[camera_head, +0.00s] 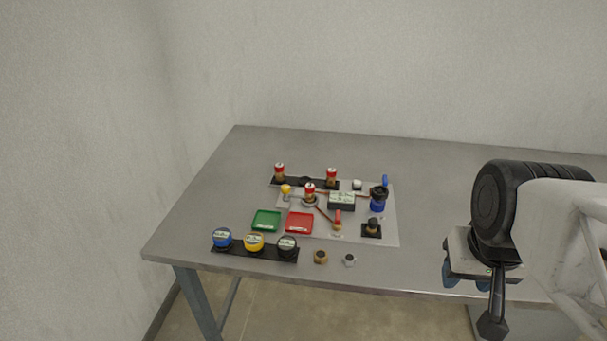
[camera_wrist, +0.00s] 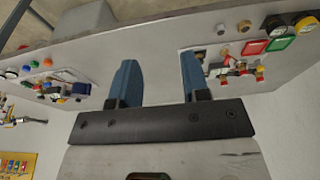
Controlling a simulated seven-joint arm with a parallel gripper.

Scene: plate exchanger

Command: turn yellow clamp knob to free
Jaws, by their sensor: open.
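The yellow clamp knob (camera_head: 286,189) is a small round yellow head on a light grey block. It sits at the left edge of the pale plate (camera_head: 388,222) on the table, left of a red-topped part (camera_head: 309,191). It is too small to tell which way it is turned. My gripper (camera_head: 466,281) is far to the right, over the table's front right, well apart from the knob. In the wrist view its two blue fingers (camera_wrist: 160,78) stand apart with nothing between them. I cannot pick out the clamp knob with certainty in the wrist view.
Red-topped parts (camera_head: 331,175) and a dark box (camera_head: 341,201) stand close by the knob. Green (camera_head: 266,220) and red (camera_head: 299,223) trays lie in front. A black strip (camera_head: 230,249) holds blue, yellow and black round parts. The table's left and back are bare.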

